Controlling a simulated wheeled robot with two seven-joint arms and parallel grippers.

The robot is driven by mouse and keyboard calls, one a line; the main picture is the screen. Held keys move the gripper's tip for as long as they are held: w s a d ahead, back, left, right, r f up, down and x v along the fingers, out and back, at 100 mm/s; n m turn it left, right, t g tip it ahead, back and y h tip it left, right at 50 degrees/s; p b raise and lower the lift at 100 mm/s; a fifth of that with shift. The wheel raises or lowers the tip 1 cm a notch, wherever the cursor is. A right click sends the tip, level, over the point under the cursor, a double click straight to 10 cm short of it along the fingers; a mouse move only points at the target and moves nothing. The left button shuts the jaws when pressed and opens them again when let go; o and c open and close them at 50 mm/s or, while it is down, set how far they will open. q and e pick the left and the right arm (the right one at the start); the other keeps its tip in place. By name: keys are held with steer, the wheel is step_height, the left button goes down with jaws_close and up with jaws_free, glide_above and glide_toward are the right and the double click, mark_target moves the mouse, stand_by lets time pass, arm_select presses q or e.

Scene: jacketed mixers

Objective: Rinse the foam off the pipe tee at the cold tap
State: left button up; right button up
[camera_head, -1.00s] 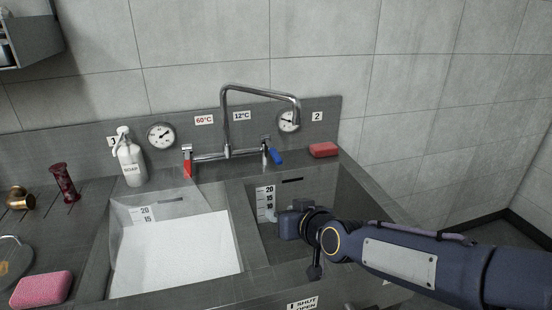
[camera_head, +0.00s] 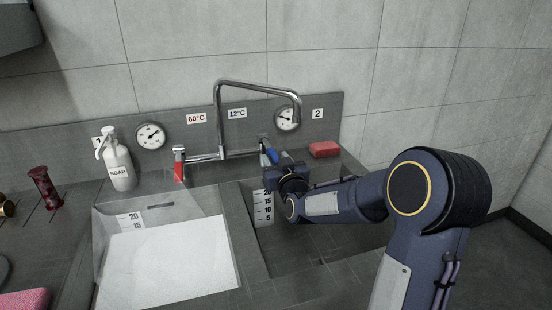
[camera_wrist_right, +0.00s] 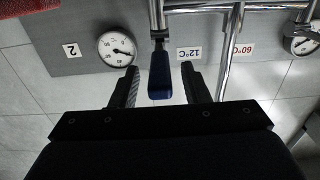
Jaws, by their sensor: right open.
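The cold tap's blue lever (camera_head: 271,157) is at the right end of the mixer (camera_head: 222,154), under the 12°C label. My right gripper (camera_head: 282,172) is open beside it. In the right wrist view, the blue lever (camera_wrist_right: 160,78) hangs between my two spread fingers, with gaps visible on both sides. No water shows at the spout (camera_head: 298,118). A brass piece (camera_head: 6,208) is cut off at the left edge; I cannot tell whether it is the pipe tee. No foam can be made out. My left gripper is out of view.
The left basin (camera_head: 101,240) has a white surface inside; the right basin (camera_head: 264,232) lies below my right arm. A red hot lever (camera_head: 179,172), soap bottle (camera_head: 120,168), dark red flanged piece (camera_head: 45,188), red block (camera_head: 324,149) and pink sponge (camera_head: 24,300) stand around.

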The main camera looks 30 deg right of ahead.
steer(key=shift+w, duration=0.25)
jaws_close()
step_height(320, 180, up, 2)
steer(key=g+p, duration=0.1)
steer(key=p, duration=0.2)
steer(key=shift+r+y, duration=0.1)
steer(key=shift+y, duration=0.2)
steer(key=shift+w+g, duration=0.1)
steer(key=shift+g, duration=0.2)
